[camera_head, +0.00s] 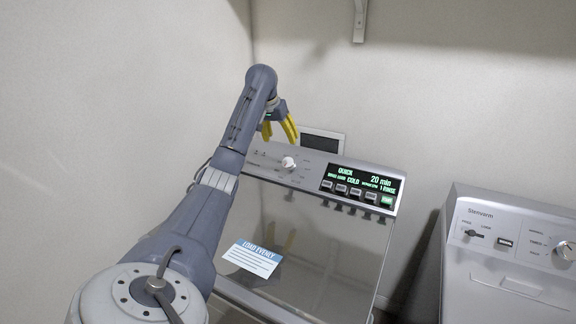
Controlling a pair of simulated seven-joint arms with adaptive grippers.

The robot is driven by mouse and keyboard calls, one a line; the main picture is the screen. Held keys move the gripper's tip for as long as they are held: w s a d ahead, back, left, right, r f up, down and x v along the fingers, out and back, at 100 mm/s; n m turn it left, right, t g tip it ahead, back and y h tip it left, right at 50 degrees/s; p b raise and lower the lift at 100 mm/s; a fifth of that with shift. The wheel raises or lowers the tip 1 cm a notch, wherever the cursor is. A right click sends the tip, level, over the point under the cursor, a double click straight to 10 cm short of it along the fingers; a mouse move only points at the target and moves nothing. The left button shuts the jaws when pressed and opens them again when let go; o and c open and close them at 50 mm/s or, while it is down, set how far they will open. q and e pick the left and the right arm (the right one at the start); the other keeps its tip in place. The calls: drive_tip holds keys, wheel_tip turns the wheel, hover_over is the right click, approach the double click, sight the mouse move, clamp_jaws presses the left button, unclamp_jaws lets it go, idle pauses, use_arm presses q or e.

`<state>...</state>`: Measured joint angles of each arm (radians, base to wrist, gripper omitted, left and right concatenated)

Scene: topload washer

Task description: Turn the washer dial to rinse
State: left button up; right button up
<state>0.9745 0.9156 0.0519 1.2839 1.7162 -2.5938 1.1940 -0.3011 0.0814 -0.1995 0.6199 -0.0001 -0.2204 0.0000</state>
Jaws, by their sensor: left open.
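The washer (330,252) stands in the middle, its lid closed and its control panel along the back. The white round dial (288,162) sits on the left half of that panel, with small markings around it too small to read. The lit display (361,184) to its right shows QUICK, COLD, 20 min and 1 RINSE in green. My left gripper (281,138) has yellow fingers, is open and empty, and hangs just above and left of the dial, apart from it. My right gripper is not in view.
A second machine (510,255) with its own knob stands to the right, past a narrow gap. A wall bracket (360,20) is at the top. Walls close in at the left and behind. A LOAD EVENLY label (252,258) lies on the lid.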

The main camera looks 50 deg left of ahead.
sight(289, 161)
use_arm(q)
drive_tip(key=x, duration=1.4)
drive_tip(key=shift+w+a+f, duration=0.1)
drive_tip(key=shift+w+f, duration=0.05)
drive_tip(key=shift+f, duration=0.25)
drive_tip(key=c, duration=1.3)
drive_tip(key=shift+c, duration=0.2)
drive_tip(key=m+y, duration=0.1)
drive_tip(key=m, duration=0.2)
drive_tip(key=shift+m, duration=0.3)
drive_tip(key=shift+m+y, duration=0.6)
drive_tip(key=shift+m, duration=1.1)
